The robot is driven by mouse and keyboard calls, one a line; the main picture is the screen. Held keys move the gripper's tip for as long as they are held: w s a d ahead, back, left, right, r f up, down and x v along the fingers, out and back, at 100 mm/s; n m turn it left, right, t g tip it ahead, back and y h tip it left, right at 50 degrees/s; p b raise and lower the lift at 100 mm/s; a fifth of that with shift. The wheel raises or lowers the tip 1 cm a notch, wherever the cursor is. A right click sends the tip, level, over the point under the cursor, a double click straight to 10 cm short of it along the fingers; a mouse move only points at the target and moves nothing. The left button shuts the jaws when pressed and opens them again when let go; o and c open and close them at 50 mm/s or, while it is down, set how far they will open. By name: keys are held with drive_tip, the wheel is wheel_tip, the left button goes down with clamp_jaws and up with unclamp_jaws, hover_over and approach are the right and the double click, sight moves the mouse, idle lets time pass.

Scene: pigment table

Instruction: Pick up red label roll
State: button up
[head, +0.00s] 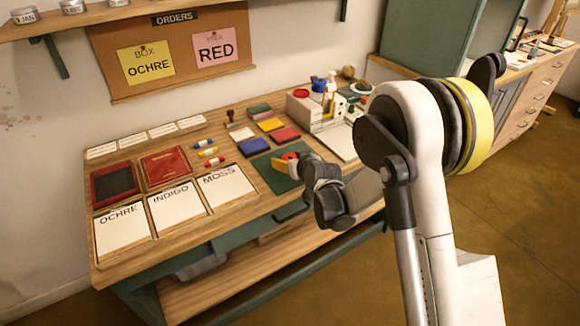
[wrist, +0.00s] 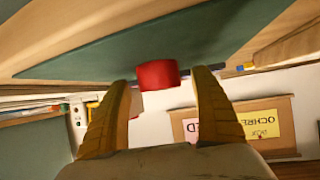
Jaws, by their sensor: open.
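The red label roll (wrist: 158,74) is a small red cylinder on the green mat (wrist: 80,62), seen near the middle of the wrist view. My gripper (wrist: 161,82) is open, with one yellow finger on each side. The roll shows at the level of the fingertips, between them, with a gap on both sides. In the head view, the red roll (head: 289,156) is partly hidden by my gripper (head: 292,163), which is low over the green mat (head: 268,177). I cannot tell whether the fingers touch the mat.
Blue, yellow and red blocks (head: 252,147) lie just behind the mat. A white caddy (head: 303,110) with bottles and a white sheet (head: 338,142) stand to the right. Labelled cards (head: 178,207) and red trays (head: 164,167) fill the left of the wooden table.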

drive_tip(key=shift+w, duration=0.1)
drive_tip(key=c, duration=1.3)
drive_tip(key=shift+r, duration=0.1)
